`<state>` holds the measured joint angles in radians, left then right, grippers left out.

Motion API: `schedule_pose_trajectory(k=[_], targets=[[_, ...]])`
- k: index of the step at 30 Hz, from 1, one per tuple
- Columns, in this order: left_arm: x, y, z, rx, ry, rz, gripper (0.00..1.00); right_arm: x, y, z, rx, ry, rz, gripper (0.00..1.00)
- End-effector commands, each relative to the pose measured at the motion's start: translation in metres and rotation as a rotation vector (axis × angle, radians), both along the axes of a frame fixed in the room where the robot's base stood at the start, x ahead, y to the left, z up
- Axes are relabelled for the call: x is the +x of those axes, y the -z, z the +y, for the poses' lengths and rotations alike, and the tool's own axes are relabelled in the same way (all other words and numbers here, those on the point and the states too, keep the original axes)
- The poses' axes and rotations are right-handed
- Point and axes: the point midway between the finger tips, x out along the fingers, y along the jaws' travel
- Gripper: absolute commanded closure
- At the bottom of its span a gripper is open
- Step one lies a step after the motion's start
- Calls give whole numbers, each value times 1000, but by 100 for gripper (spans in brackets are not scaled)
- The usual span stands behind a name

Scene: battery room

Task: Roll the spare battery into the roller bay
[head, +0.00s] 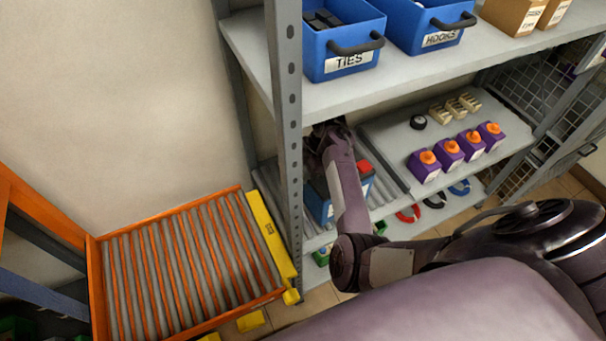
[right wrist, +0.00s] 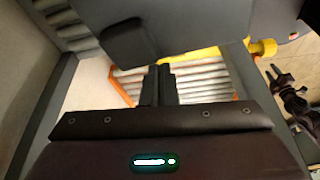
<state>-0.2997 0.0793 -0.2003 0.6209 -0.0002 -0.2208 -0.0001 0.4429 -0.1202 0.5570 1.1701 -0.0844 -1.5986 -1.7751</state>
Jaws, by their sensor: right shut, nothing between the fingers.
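The spare battery (head: 317,203) is a blue box with a dark top and a red cap (head: 365,167). It sits on the rollers of the middle shelf, partly hidden by my right arm. The orange roller bay (head: 165,222) stands left of the shelf and is empty.
A yellow bar (head: 273,240) lies along the bay's right edge, facing the shelf. A grey perforated post (head: 286,110) stands before the shelf rollers. Blue bins (head: 340,65) sit on the shelf above. Purple bottles with orange caps (head: 450,152) stand to the right.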

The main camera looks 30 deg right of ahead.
Motion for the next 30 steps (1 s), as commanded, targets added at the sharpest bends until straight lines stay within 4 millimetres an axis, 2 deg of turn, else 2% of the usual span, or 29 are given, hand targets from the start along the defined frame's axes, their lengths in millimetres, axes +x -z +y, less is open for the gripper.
schedule_pose_trajectory(k=[2, 5, 12, 16, 20, 30], targets=[[0, -1, 0, 0, 0, 0, 64, 0, 0, -2, 0, 0, 0, 100], [0, -5, 0, 0, 0, 0, 64, -2, -2, -15, -2, 3, 0, 100], [0, -16, 2, 2, 0, 0, 64, -13, -3, -79, -5, 9, 1, 100], [0, -17, 2, 3, 1, -1, 64, -17, -2, -101, -2, 5, 0, 100], [0, -17, -1, -1, -1, -1, 64, -18, -1, -108, 0, 2, 0, 100], [0, -17, 1, 1, 0, 0, 64, -18, -1, -107, 1, 0, 0, 100]])
